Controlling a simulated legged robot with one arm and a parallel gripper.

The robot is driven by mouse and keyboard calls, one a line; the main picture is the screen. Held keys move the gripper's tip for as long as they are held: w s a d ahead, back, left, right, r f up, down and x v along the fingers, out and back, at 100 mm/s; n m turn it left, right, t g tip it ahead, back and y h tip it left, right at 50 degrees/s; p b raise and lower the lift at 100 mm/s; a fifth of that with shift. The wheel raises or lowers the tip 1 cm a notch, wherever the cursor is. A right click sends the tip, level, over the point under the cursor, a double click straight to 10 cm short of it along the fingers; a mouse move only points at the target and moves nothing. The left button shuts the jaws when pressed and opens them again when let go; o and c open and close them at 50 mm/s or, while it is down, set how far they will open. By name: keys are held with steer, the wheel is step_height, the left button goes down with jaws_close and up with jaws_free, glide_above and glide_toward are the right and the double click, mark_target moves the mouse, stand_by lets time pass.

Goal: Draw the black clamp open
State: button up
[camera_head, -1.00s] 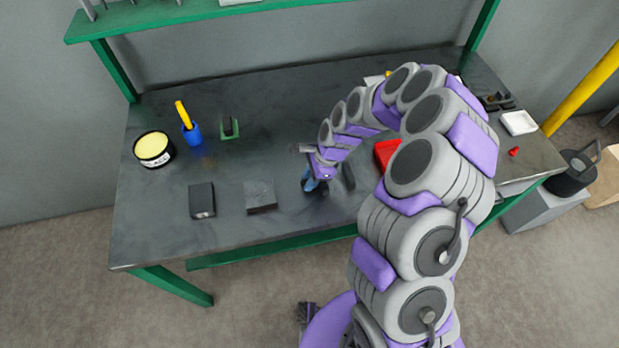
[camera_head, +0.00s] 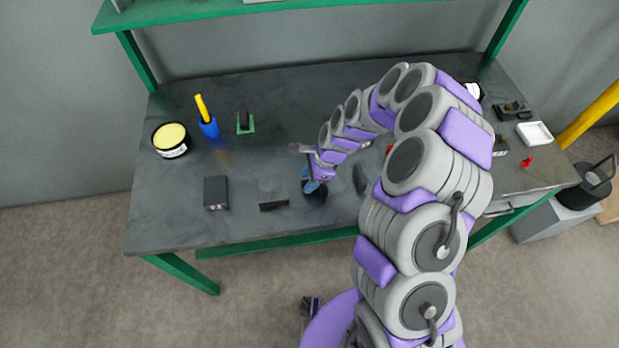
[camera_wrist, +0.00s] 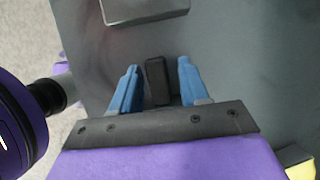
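My gripper (camera_wrist: 158,76) is open in the wrist view, with a blue finger on each side of a narrow black bar (camera_wrist: 157,82). Gaps show between the bar and both fingers. The bar looks like part of the black clamp, but I cannot tell its full shape. In the head view my gripper (camera_head: 313,188) points down near the table's front edge, and its fingers largely hide what is between them. A dark flat slab (camera_wrist: 145,9) lies beyond the fingertips in the wrist view. I cannot tell whether it belongs to the clamp.
On the grey table (camera_head: 270,110) are a black block (camera_head: 216,192), a low dark piece (camera_head: 273,204) and a dark bar (camera_head: 360,179) beside my gripper. A yellow-topped tub (camera_head: 171,140), blue holder (camera_head: 209,127) and green-based item (camera_head: 245,123) stand back left. A white tray (camera_head: 534,133) is right.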

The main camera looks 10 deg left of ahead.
steer(key=shift+o, duration=0.4)
steer(key=shift+d, duration=0.1)
steer(key=shift+d+r, duration=0.2)
steer(key=shift+r, duration=0.2)
steer(key=p+v, duration=0.2)
steer(key=v, duration=1.4)
steer(key=shift+w+r, duration=0.1)
steer(key=s+d+r+n+h+b, duration=0.1)
steer(key=s+d+r+n, duration=0.1)
steer(key=s+r+n, duration=0.4)
steer(key=s+d+r+n+h, duration=0.1)
steer(key=s+d+r+n, duration=0.2)
steer(key=s, duration=0.5)
steer(key=s+d+r+n+h, duration=0.1)
steer(key=s+d+n, duration=0.2)
steer(key=s, duration=0.6)
steer(key=s+d+r+n+h+b, duration=0.1)
steer(key=s+d+r+n, duration=0.1)
steer(key=s+d, duration=0.3)
steer(key=s+n, duration=0.1)
steer(key=s, duration=0.3)
steer(key=shift+d+g, duration=0.25)
steer(key=shift+g, duration=0.05)
